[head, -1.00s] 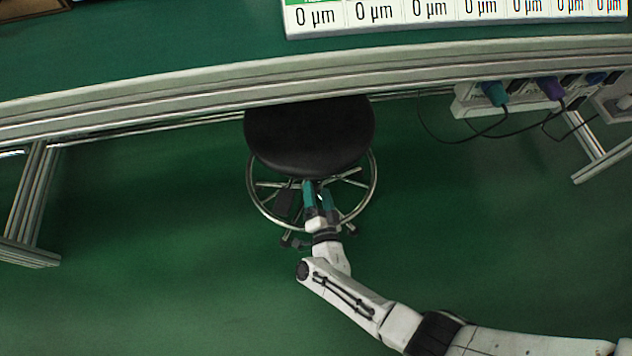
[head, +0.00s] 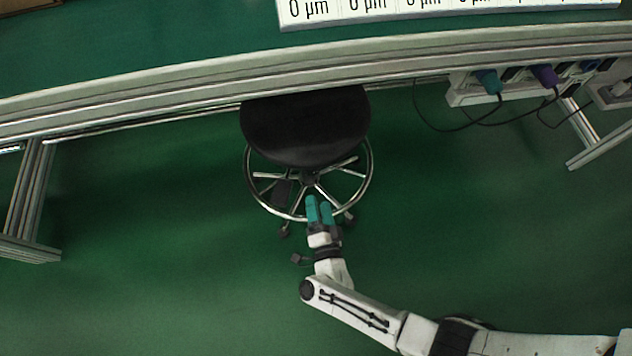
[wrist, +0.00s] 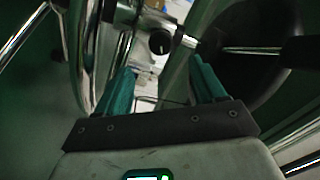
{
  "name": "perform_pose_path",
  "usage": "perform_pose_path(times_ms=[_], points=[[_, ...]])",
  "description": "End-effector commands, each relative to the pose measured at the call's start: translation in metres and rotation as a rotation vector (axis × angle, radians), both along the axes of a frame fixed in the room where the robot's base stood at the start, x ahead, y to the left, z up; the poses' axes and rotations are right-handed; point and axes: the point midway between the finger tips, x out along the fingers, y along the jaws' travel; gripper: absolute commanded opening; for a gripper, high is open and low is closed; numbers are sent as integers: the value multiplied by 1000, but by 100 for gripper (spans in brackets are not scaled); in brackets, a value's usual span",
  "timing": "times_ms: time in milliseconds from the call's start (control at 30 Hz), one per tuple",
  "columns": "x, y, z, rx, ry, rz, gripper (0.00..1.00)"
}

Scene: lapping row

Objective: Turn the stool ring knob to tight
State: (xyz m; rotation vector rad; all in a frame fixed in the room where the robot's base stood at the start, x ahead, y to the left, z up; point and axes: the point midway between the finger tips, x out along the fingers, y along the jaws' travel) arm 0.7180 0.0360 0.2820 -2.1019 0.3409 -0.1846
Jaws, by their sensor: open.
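The stool has a round black seat (head: 305,128) and a chrome foot ring (head: 371,175) with spokes, and stands at the bench's front edge in the head view. A round dark knob (wrist: 160,41), which looks like the ring knob, shows by the chrome column in the wrist view. I cannot make out its setting or the knob itself in the head view. My gripper (head: 319,205) is open and empty at the near side of the ring. In the wrist view its teal fingers (wrist: 162,84) stand apart, with the knob beyond and between their tips, not touched.
The bench edge (head: 180,91) runs across above the stool. A power strip (head: 470,90) with plugs and hanging cables is under the bench at right. Bench legs (head: 28,195) stand at the left and right. The green floor in front is clear.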

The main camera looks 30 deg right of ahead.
Motion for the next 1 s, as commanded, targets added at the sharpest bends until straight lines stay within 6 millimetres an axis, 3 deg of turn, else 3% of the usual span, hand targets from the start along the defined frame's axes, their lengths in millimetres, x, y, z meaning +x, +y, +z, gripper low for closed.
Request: perform_pose_path(times_ms=[33,167,300,500,767,1000], points=[[0,0,-10,89,-28,-5,69],[3,0,-15,379,-121,-11,69],[6,0,-13,688,-225,-13,69],[9,0,-4,1018,-337,-4,69],[17,-3,3,1137,-379,2,69],[54,-14,2,1135,-379,3,69]])
